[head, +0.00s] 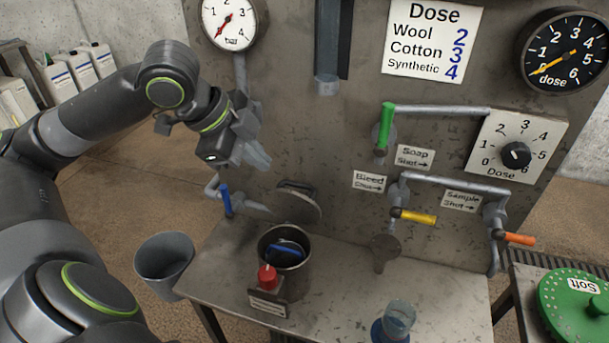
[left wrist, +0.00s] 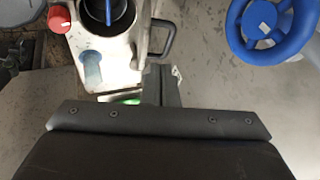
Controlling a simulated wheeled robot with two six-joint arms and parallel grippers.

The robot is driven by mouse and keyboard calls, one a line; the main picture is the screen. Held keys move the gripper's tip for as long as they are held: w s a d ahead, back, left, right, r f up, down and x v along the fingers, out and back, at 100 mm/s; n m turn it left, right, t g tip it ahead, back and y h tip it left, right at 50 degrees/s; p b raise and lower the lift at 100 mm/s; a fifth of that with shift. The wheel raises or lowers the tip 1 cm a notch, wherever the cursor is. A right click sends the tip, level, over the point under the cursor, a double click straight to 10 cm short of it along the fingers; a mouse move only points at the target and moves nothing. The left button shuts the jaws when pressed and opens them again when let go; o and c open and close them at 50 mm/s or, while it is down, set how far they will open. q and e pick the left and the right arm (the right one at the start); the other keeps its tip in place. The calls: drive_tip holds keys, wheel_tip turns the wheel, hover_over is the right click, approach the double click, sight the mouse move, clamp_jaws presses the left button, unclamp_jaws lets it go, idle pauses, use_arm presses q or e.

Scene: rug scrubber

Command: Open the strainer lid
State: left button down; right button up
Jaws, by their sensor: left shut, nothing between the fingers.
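The strainer pot (head: 304,268) is a dark metal cylinder on the bench, with a blue part (head: 285,250) inside. A round grey lid (head: 302,203) stands tilted up behind its rim, so the pot's mouth is uncovered. My left gripper (head: 262,158) is shut and empty, above and left of the lid and clear of it. In the left wrist view the pot's mouth (left wrist: 108,12) shows at the top edge, with a blue strip inside. My right gripper is not in view.
A red knob (head: 267,276) is in front of the pot. A blue-handled valve (head: 226,200) is just below my left gripper. A grey bucket (head: 165,262) is left of the bench. A blue-filled beaker (head: 395,321) is at the front. Pipes and coloured valve handles line the panel.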

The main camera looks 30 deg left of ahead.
sight(287, 181)
use_arm(q)
drive_tip(key=x, duration=0.2)
drive_tip(key=shift+w+d+f, duration=0.15)
drive_tip(key=shift+w+d, duration=0.1)
drive_tip(key=b+x, duration=0.1)
drive_tip(key=x, duration=0.4)
drive_tip(key=shift+w+d+f, duration=0.1)
drive_tip(key=shift+w+f, duration=0.1)
drive_tip(key=shift+f, duration=0.1)
drive_tip(key=shift+w+d+f+b, duration=0.1)
drive_tip(key=shift+w+f+b, duration=0.1)
drive_tip(key=shift+f+b, duration=0.15)
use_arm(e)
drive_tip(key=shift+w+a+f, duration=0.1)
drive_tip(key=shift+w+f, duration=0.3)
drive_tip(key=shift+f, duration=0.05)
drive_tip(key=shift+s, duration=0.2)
